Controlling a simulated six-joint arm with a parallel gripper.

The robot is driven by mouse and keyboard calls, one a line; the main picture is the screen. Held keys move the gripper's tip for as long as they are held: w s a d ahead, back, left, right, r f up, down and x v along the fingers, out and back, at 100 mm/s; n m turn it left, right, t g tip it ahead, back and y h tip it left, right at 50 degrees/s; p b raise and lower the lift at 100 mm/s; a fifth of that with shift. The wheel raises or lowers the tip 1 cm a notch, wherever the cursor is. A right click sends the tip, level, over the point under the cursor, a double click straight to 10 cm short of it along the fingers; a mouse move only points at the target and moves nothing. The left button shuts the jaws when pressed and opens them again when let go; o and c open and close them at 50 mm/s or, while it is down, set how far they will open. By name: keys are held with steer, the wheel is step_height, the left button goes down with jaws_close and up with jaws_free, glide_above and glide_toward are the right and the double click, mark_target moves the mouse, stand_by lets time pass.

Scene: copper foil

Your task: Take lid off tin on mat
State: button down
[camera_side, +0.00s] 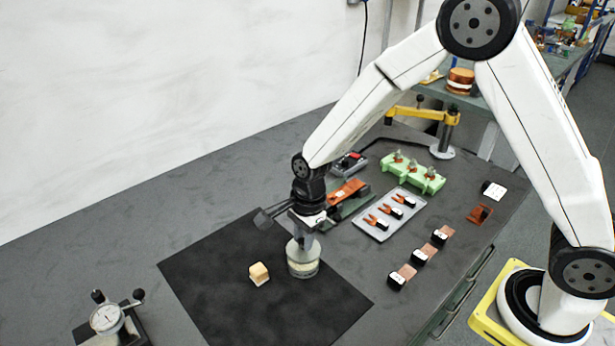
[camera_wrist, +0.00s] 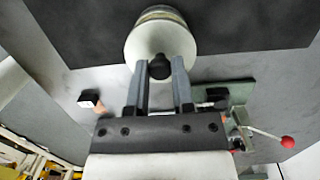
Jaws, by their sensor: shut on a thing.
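The tin (camera_side: 303,262) stands upright on the black mat (camera_side: 215,290), near the mat's right side. Its round pale lid (camera_wrist: 147,40) has a dark knob (camera_wrist: 160,67) in the wrist view. My gripper (camera_side: 304,241) points down from above the tin. In the wrist view my gripper (camera_wrist: 160,68) has its two grey fingers shut on the knob, one on each side. The side view does not show clearly whether the lid sits on the tin or is apart from it.
A small cream block (camera_side: 259,273) is on the mat just left of the tin. A dial gauge (camera_side: 106,318) stands at the front left. A grey tray (camera_side: 390,214) with parts, green blocks (camera_side: 412,173) and small parts (camera_side: 420,256) lie to the right. The mat's left part is clear.

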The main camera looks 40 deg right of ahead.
steer(key=s+d+r, duration=0.3)
steer(key=s+r, duration=0.7)
steer(key=s, duration=0.3)
steer(key=shift+s, duration=0.35)
steer(key=shift+w, duration=0.1)
stand_by(0.4)
steer(key=w+f, duration=0.2)
steer(key=w, duration=0.8)
steer(key=shift+w+a+n, duration=0.25)
steer(key=shift+w+n, duration=0.05)
steer(key=shift+w, duration=0.1)
steer(key=shift+f, duration=0.1)
